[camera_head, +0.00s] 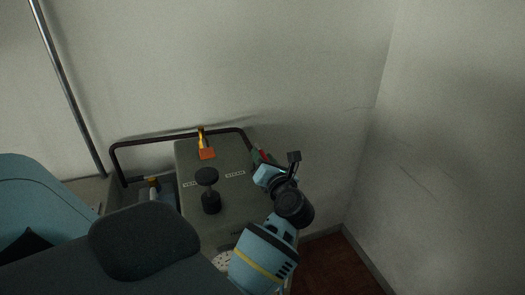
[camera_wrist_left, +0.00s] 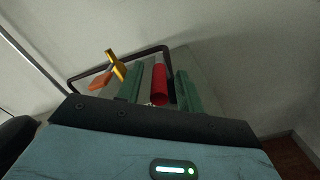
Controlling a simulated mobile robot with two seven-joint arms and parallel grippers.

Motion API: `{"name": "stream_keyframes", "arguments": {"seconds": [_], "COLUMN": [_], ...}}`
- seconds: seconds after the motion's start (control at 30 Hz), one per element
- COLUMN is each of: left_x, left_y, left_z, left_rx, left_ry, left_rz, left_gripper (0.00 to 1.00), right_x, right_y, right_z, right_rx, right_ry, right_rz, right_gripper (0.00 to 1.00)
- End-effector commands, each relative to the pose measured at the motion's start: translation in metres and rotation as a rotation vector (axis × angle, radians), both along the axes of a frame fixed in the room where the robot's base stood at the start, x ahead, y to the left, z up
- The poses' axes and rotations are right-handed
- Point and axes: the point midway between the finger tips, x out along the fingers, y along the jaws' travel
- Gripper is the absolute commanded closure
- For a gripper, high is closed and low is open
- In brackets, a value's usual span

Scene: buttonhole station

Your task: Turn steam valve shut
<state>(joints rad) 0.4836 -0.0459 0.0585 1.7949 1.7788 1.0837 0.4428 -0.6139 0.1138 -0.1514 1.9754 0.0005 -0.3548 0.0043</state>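A red cylindrical handle (camera_wrist_left: 158,85), probably the steam valve's, shows in the left wrist view between the two green fingers of my left gripper (camera_wrist_left: 158,88). The fingers are apart, with a gap on each side of the handle; I cannot tell how deep it sits between them. In the head view the red handle (camera_head: 263,156) is a small patch at the right edge of the grey-green machine (camera_head: 222,222), beside my left gripper (camera_head: 259,158). The wrist hides much of it there, so its turn angle is unclear. My right gripper is not in view.
An orange and yellow lever (camera_head: 206,153) stands on the machine top, with a black round knob (camera_head: 207,177) in front. A dark tube rail (camera_head: 180,139) runs behind. A wall (camera_head: 450,150) lies close on the right.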

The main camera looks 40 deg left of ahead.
Motion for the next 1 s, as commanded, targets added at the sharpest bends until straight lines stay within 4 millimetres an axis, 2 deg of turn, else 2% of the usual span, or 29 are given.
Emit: {"name": "stream_keyframes", "arguments": {"seconds": [0.53,0.8,1.0], "left_x": [-0.0021,-0.0019,-0.0019], "left_y": [0.0065,0.0064,0.0064], "left_z": [-0.0002,-0.0001,-0.0002], "left_rx": [0.001,0.001,0.001], "left_ry": [0.001,0.001,0.001], "left_rz": [-0.001,-0.001,-0.001], "left_gripper": [0.63,0.98,1.0], "right_x": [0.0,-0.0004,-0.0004], "right_y": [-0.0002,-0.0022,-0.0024], "right_z": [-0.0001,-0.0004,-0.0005], "right_rx": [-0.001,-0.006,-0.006], "right_ry": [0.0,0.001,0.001], "right_rz": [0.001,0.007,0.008], "right_gripper": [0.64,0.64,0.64]}}
